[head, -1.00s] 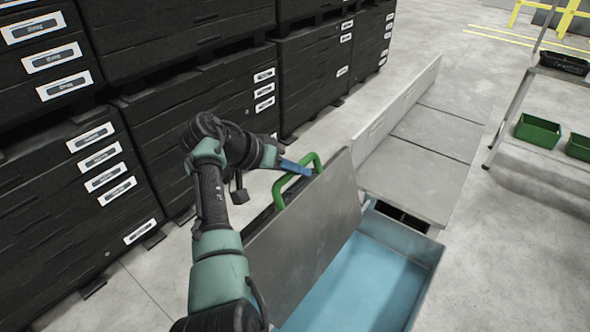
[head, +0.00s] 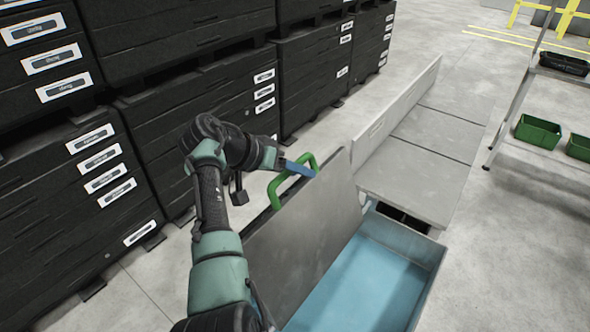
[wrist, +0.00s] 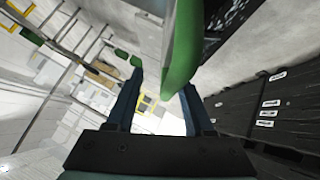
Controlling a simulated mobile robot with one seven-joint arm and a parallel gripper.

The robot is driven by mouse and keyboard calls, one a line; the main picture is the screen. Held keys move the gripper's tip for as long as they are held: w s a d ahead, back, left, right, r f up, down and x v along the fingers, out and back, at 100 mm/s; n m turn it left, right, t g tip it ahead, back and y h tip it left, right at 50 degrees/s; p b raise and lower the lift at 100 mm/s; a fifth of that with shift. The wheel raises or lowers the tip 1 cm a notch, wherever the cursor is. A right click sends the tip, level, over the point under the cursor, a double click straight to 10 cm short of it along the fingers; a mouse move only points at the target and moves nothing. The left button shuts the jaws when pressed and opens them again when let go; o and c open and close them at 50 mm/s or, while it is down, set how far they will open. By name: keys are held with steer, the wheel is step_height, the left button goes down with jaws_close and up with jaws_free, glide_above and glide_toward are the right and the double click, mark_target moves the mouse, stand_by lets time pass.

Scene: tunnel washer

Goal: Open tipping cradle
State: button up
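The tipping cradle's grey lid panel (head: 305,220) stands steeply raised on the left side of a blue-lined tub (head: 365,285), whose inside shows. A green handle (head: 274,190) is fixed at the lid's upper left edge. My gripper (head: 306,170) has its blue fingers at this handle. In the wrist view, the two fingers (wrist: 163,82) stand apart with a bright gap between them. The green handle (wrist: 181,50) reaches down close to the right finger there. I cannot tell whether they touch.
Stacked black crates (head: 190,130) line the left side close to my arm. A grey flat-topped unit (head: 425,150) stands beyond the tub. A rack with green bins (head: 538,131) is at the right. The floor (head: 515,240) right of the tub is clear.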

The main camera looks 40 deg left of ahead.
steer(key=b+v, duration=0.3)
steer(key=v, duration=1)
steer(key=shift+w, duration=0.1)
steer(key=w+d+r+t+y, duration=0.3)
steer(key=w+d+r+y, duration=0.25)
steer(key=w+r, duration=0.2)
steer(key=d+r+t+y, duration=0.2)
steer(key=d+r+t, duration=0.4)
steer(key=d+r, duration=0.65)
steer(key=s+d+r+m+t+h, duration=0.1)
steer(key=s+d+r+t+h, duration=0.2)
steer(key=s+d+r+t, duration=0.6)
steer(key=s+d+r, duration=0.5)
steer(key=s+d, duration=0.2)
steer(key=d, duration=0.1)
steer(key=shift+s+r+m, duration=0.2)
steer(key=shift+r+m, duration=0.05)
steer(key=shift+m, duration=0.05)
